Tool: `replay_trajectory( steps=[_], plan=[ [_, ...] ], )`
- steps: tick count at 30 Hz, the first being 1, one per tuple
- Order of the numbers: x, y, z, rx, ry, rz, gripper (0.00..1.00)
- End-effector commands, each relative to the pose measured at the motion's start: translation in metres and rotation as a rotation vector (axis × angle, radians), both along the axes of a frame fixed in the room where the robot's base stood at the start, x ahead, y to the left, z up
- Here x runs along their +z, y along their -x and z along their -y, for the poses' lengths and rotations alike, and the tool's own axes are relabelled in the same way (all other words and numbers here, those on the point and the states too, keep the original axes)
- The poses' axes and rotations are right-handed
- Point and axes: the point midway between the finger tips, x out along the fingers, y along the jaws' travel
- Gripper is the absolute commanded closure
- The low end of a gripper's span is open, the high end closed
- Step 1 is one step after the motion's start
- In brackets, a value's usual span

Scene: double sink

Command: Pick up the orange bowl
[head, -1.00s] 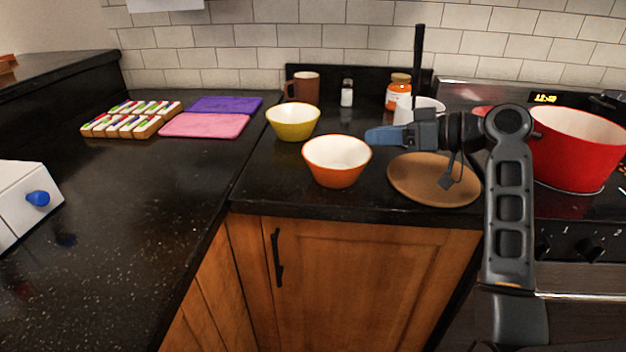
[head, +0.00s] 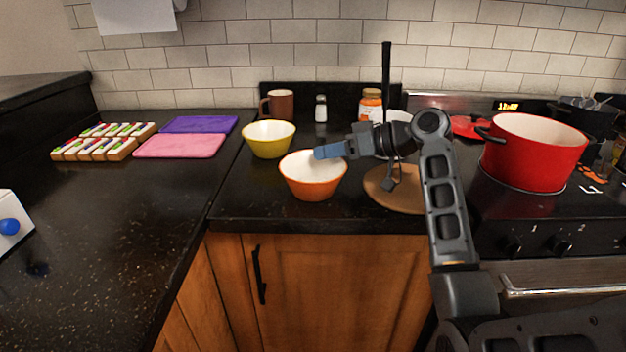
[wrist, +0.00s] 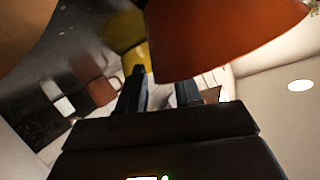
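The orange bowl (head: 312,188), white inside, stands upright on the black counter near its front edge. My gripper (head: 322,152), with blue fingertips in the head view, reaches in from the right and overlaps the bowl's right rim and inside. In the wrist view the orange bowl (wrist: 228,35) fills the upper middle, close beyond the fingers. The fingers of my gripper (wrist: 160,92) stand apart there, so it is open. The bowl partly covers the right finger. I cannot tell whether the fingers touch it.
A yellow bowl (head: 268,142) stands close behind on the left. A brown round board (head: 392,198) lies to the right, partly under my arm. A red pot (head: 535,155) is on the stove. A mug (head: 280,104), shaker (head: 321,109) and jar (head: 370,104) stand at the back.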

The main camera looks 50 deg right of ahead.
Motion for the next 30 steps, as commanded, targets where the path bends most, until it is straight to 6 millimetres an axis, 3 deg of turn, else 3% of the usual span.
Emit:
replay_trajectory(
  steps=[6, 17, 30],
  plan=[
    [-0.0002, -0.0004, -0.0002, 0.0, 0.0, 0.0, 0.67],
    [-0.0002, -0.0002, -0.0001, 0.0, 0.0, 0.0, 1.0],
    [-0.0004, -0.0001, 0.0001, 0.0, 0.0, 0.0, 1.0]
  ],
)
